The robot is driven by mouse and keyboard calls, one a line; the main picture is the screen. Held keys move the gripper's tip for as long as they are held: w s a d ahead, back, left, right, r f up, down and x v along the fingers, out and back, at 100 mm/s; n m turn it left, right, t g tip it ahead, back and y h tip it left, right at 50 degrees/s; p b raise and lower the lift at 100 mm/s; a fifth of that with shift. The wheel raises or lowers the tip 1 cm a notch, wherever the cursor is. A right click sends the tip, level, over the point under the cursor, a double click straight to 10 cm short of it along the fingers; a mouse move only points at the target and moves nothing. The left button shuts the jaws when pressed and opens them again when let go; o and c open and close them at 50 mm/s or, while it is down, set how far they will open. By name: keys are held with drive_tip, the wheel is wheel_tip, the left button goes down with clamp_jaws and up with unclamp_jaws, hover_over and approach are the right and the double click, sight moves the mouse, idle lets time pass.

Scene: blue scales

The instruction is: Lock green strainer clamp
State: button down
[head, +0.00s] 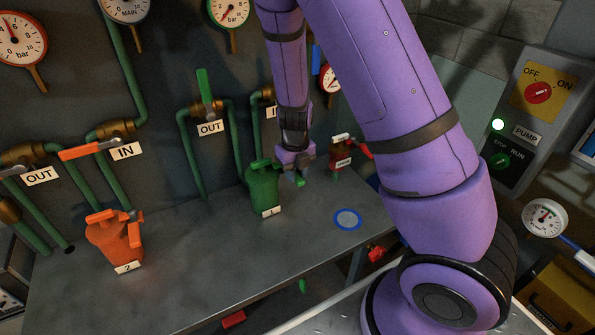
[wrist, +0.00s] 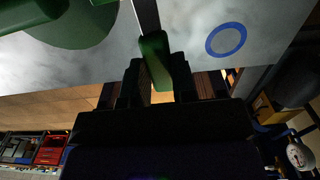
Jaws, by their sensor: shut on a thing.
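The green strainer (head: 263,192), labelled 1, stands upright on the grey bench. My gripper (head: 300,176) is at its right side, near the top, at the end of my purple arm. In the wrist view the gripper (wrist: 158,85) is shut on a green handle (wrist: 153,58), which I take to be the strainer's clamp lever. A grey metal strip (wrist: 146,17) runs up from the handle. The strainer's green body (wrist: 70,20) fills the upper left of the wrist view. Whether the clamp is latched cannot be told.
An orange strainer (head: 118,240), labelled 2, stands at the left of the bench. A small red strainer (head: 341,155) is behind my gripper. A blue ring (head: 347,219) lies on the bench to the right. Pipes with valves line the back wall. The middle of the bench is clear.

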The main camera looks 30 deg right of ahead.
drive_tip(key=shift+a, duration=0.15)
idle(0.4)
drive_tip(key=c, duration=0.9)
unclamp_jaws()
wheel_tip(320, 180, up, 11)
drive_tip(key=shift+f, duration=0.1)
